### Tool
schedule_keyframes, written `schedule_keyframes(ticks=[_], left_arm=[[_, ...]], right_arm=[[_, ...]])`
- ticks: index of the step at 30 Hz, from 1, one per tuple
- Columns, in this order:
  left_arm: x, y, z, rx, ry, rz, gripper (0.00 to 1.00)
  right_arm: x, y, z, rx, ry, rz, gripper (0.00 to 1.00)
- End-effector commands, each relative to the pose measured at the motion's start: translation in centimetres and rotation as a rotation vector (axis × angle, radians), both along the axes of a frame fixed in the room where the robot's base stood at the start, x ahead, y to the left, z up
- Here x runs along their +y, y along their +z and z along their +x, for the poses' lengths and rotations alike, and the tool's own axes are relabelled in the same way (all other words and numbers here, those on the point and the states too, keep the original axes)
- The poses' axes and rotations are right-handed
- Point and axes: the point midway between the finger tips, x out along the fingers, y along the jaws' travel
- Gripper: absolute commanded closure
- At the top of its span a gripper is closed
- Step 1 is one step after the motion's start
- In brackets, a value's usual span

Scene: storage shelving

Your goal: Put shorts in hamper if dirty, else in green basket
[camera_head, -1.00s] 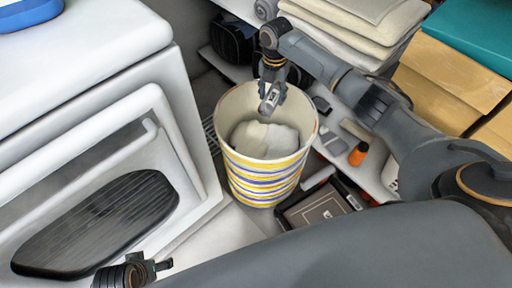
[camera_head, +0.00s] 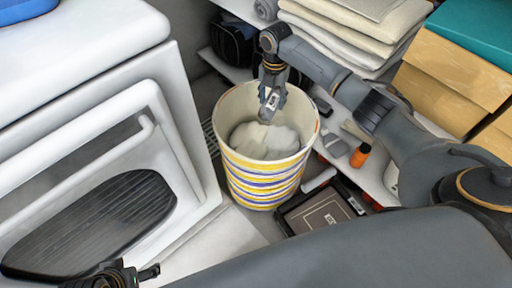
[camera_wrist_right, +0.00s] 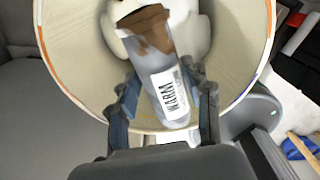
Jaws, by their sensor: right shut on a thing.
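A round hamper (camera_head: 262,180) with yellow, blue and white stripes stands upright in the middle of the head view. White cloth (camera_head: 265,140) lies inside it. My right gripper (camera_head: 269,106) points down into the hamper's mouth, above the cloth. It is shut on a narrow grey labelled item (camera_wrist_right: 168,88), whose far end has a brown patch. The label's letters look like "WARM". I cannot tell for sure that this item is the shorts. My left gripper (camera_head: 148,273) shows only partly at the lower left, and its jaw state is unclear. I see no green basket.
A white appliance (camera_head: 150,120) stands close on the left. Low shelving on the right holds folded towels (camera_head: 350,30), an orange bottle (camera_head: 360,155) and cardboard boxes (camera_head: 450,85). A dark tray (camera_head: 322,210) lies right of the hamper's base.

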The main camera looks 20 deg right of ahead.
Motion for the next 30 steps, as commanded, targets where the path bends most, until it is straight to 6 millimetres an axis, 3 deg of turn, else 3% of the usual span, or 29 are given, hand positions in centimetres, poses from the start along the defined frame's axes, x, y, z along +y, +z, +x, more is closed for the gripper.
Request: schedule_keyframes(ticks=[1,4,17,30], left_arm=[[0.0,0.0,0.0,0.000,0.000,0.000,0.21],[0.0,0.0,0.0,0.000,0.000,0.000,0.21],[0.0,-0.1,0.0,0.001,0.000,0.000,0.21],[0.0,0.0,0.0,0.000,0.000,0.000,0.21]], right_arm=[[0.0,0.0,0.0,-0.001,0.000,0.001,0.45],[0.0,0.0,0.0,-0.001,0.000,0.001,0.24],[0.0,0.7,0.1,-0.001,0.000,0.000,0.24],[0.0,9.3,0.1,-0.004,0.001,0.000,0.24]])
